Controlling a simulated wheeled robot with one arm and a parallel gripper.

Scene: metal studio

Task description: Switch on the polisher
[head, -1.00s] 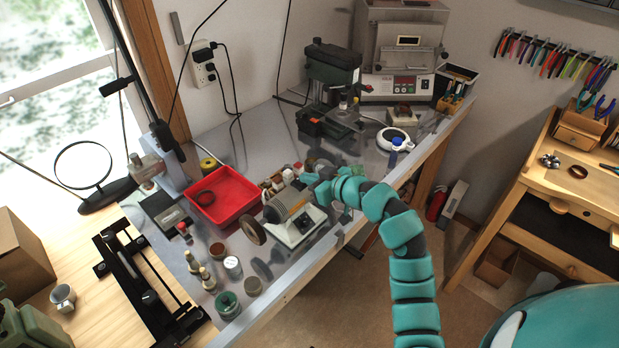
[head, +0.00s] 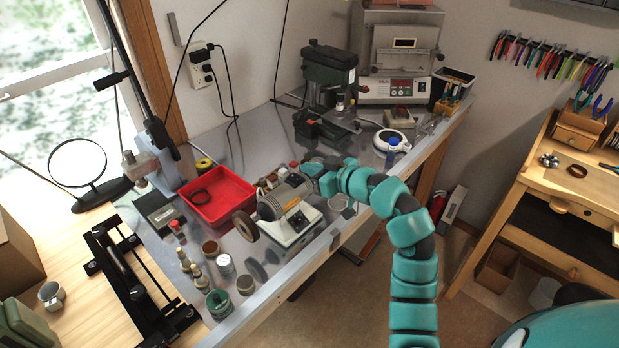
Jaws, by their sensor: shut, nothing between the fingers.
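The polisher (head: 301,221) stands on the metal worktop near its front edge. It has a white base, a grey ribbed motor body and a round brown wheel (head: 245,226) on its left end. Its switch is too small to make out for certain. My teal arm comes in from the right, and my gripper (head: 307,171) is at its end, just above and behind the right end of the polisher. The gripper is small and dark here; it looks shut and empty. I cannot tell whether it touches the polisher.
A red tray (head: 233,207) lies left of the polisher. Several small jars and bottles, one of them a green jar (head: 219,303), stand in front of it. A green drill press (head: 330,75) and a grey oven (head: 397,60) stand behind. A white round dish (head: 391,140) is at the right.

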